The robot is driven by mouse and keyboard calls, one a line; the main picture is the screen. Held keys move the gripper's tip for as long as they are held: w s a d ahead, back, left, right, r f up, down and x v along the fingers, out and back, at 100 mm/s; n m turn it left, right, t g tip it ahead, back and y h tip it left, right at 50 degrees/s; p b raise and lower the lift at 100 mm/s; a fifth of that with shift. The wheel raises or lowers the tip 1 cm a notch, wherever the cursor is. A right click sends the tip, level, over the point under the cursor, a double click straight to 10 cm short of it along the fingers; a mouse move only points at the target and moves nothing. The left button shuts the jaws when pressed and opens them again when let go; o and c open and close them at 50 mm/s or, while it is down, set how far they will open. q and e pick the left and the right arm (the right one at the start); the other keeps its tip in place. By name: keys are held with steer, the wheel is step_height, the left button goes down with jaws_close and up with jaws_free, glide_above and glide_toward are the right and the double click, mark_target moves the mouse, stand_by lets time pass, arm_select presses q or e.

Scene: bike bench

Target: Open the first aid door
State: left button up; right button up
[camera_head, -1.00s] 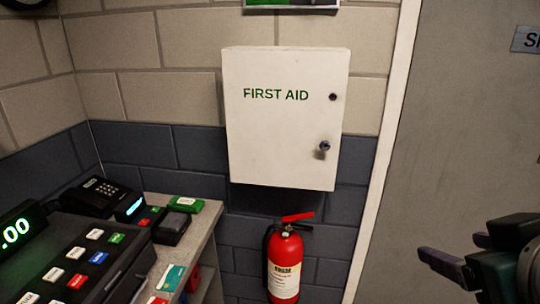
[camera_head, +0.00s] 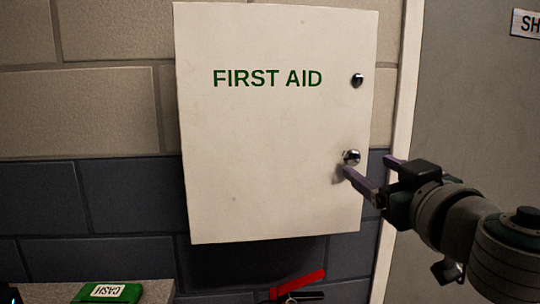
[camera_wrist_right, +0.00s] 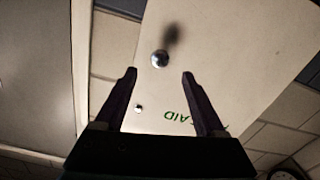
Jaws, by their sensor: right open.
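The white first aid door (camera_head: 270,150) is shut on its wall cabinet, with green FIRST AID lettering. A shiny round knob (camera_head: 351,157) sits low near its right edge; a smaller dark round fitting (camera_head: 357,80) is above it. My right gripper (camera_head: 368,166) is open and empty at the knob, one finger just below it and the other past the door's right edge. In the right wrist view the knob (camera_wrist_right: 160,58) appears just beyond and between the open fingertips (camera_wrist_right: 160,75); contact cannot be told.
A red extinguisher handle (camera_head: 298,287) shows below the cabinet. A white door frame (camera_head: 405,110) and grey door (camera_head: 455,100) stand at right.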

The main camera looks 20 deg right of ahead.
mark_target(353, 157)
steer(key=shift+x, duration=2.75)
jaws_close()
